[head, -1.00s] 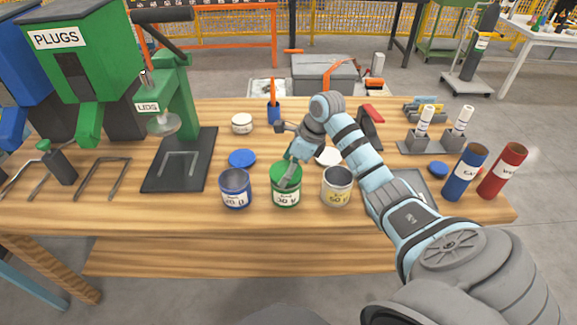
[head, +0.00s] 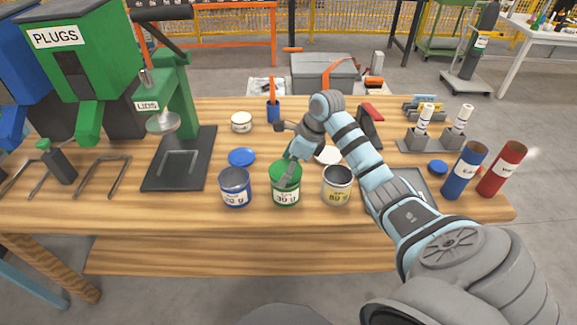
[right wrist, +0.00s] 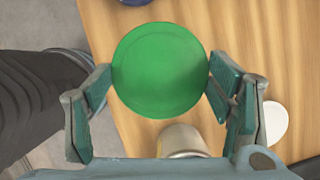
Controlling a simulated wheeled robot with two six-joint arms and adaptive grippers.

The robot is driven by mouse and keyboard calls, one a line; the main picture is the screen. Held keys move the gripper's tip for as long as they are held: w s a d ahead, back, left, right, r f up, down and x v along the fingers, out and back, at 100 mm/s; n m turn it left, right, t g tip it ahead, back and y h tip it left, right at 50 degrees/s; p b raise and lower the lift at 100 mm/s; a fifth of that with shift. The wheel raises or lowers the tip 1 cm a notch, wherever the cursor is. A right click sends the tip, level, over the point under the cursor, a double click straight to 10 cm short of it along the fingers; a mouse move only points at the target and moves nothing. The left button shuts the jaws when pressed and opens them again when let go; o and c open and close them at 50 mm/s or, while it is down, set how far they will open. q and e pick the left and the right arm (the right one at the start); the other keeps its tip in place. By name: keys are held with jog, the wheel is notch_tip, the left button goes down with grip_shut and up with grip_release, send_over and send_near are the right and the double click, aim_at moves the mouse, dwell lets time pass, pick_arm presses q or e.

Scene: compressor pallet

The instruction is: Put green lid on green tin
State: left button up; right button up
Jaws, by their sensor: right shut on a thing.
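The green tin (head: 286,194), with a white weight label, stands upright between the blue and white tins. My right gripper (head: 291,172) is over its top. In the right wrist view, it is shut on the green lid (right wrist: 160,70), with one finger at each side of the rim. The lid lies flat and covers the tin's mouth from above in that view, hiding the tin. I cannot tell whether it is pressed fully down. My left gripper is not in view.
A blue tin (head: 235,188) stands close on the left and an open white tin (head: 337,186) close on the right. A blue lid (head: 242,157) and a white lid (head: 328,155) lie behind them. A green lid press (head: 177,105) stands further left.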

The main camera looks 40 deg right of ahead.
jog(key=shift+f+b, duration=0.35)
jog(key=shift+f, duration=0.1)
dwell(0.8)
jog(key=o, duration=1.1)
jog(key=shift+o, duration=0.4)
notch_tip(320, 180, up, 7)
jog(key=p, duration=0.5)
jog(key=shift+r+p, duration=0.15)
jog(key=shift+p, duration=0.15)
